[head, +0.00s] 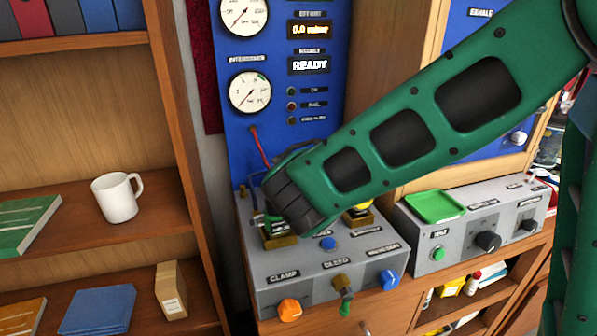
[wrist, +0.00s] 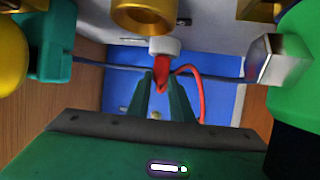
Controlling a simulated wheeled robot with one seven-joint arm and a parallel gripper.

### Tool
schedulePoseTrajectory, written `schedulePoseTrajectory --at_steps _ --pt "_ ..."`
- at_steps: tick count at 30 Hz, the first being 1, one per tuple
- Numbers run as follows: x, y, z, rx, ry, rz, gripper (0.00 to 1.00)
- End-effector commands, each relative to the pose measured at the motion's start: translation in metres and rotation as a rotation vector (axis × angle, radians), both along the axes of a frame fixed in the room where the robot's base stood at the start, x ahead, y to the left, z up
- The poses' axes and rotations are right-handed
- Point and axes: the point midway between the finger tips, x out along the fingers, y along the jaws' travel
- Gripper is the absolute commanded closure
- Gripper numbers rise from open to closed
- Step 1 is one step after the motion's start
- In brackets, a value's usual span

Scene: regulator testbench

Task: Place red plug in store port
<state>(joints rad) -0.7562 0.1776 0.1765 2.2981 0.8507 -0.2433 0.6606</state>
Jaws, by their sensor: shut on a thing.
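The red plug (wrist: 158,74) sits between the two green fingers of my gripper (wrist: 162,88) in the wrist view, and the fingers are shut on it. A red hose (wrist: 196,90) loops from it to the right; it also shows in the head view (head: 258,145). A pale grey collar (wrist: 165,47) is at the plug's far end, just below a brass ring (wrist: 148,16). I cannot tell whether the plug is inside any port. In the head view my wrist hides the fingers and plug. No label that I can read names the store port.
A grey control box (head: 330,268) with an orange knob (head: 290,309), a blue knob (head: 389,279) and a brass valve lies under my arm. A blue gauge panel (head: 240,142) stands behind. Another grey box (head: 470,236) with a green tray is at right, shelves with a mug (head: 116,199) at left.

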Motion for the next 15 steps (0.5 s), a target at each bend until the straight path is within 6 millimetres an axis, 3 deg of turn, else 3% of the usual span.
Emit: schedulePoseTrajectory --at_steps 5,6,7,15 --pt "0.0000 0.0007 0.0004 0.001 -0.002 0.001 1.00" --pt "0.0000 0.0008 0.0002 0.001 -0.002 0.001 0.71" --pt "-0.0001 0.0009 0.0004 0.001 -0.002 0.001 0.64" --pt "-0.0004 0.0012 0.0005 0.000 -0.002 0.001 0.62"
